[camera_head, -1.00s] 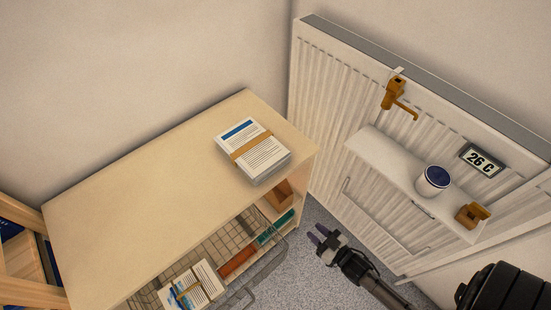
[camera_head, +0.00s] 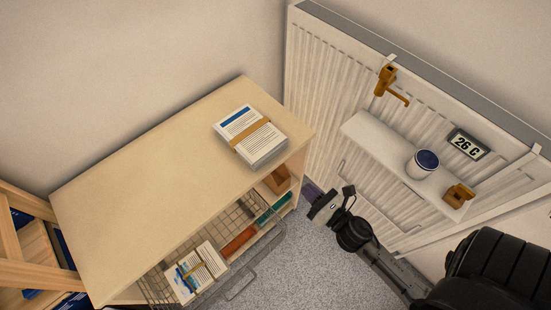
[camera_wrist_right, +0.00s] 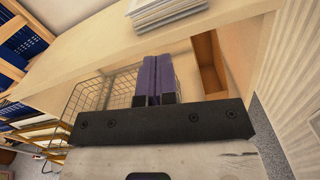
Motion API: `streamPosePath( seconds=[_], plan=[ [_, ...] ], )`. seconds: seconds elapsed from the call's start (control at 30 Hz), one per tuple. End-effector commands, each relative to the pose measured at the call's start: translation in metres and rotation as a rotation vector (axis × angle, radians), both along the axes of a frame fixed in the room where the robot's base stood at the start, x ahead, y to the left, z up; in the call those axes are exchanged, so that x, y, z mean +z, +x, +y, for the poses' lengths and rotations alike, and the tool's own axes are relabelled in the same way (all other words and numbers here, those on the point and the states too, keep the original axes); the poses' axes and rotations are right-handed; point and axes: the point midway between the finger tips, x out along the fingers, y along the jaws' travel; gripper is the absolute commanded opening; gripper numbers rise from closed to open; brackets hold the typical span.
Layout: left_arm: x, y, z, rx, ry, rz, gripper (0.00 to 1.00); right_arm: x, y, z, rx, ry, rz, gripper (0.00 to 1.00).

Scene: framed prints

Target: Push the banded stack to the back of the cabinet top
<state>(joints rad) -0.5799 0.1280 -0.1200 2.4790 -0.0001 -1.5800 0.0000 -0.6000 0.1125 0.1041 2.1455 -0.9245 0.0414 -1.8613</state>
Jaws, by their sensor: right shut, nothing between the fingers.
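The banded stack (camera_head: 250,136) of printed sheets lies flat near the right front corner of the cabinet top (camera_head: 150,175), with a tan band around it. Its edge also shows at the top of the right wrist view (camera_wrist_right: 165,10). My right gripper (camera_head: 312,193) is in front of the cabinet's right end, apart from the stack. In the right wrist view its purple fingers (camera_wrist_right: 155,78) are together with nothing between them, pointing toward the cabinet's front edge below the stack. My left gripper is in neither view.
A wire basket (camera_head: 244,283) sticks out of the cabinet front, with another banded bundle (camera_head: 197,272) in it. A radiator (camera_head: 330,80) stands to the right, with a shelf (camera_head: 375,142) carrying a blue-lidded cup (camera_head: 422,164). The cabinet top behind the stack is clear.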

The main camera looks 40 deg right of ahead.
Motion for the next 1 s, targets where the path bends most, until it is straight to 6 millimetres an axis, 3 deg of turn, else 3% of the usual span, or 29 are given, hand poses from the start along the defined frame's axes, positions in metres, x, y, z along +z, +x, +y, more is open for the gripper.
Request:
streamPosePath(
  seconds=[0.13,0.37,1.0],
  plan=[
    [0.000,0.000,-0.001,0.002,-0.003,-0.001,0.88,-0.001,0.000,-0.001,-0.004,-0.142,0.001,0.00],
    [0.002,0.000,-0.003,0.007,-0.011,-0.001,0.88,0.000,0.012,-0.001,-0.002,-0.210,-0.002,0.00],
    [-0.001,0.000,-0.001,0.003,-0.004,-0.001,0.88,-0.001,0.119,0.000,-0.002,-0.206,-0.002,0.00]
  ],
)
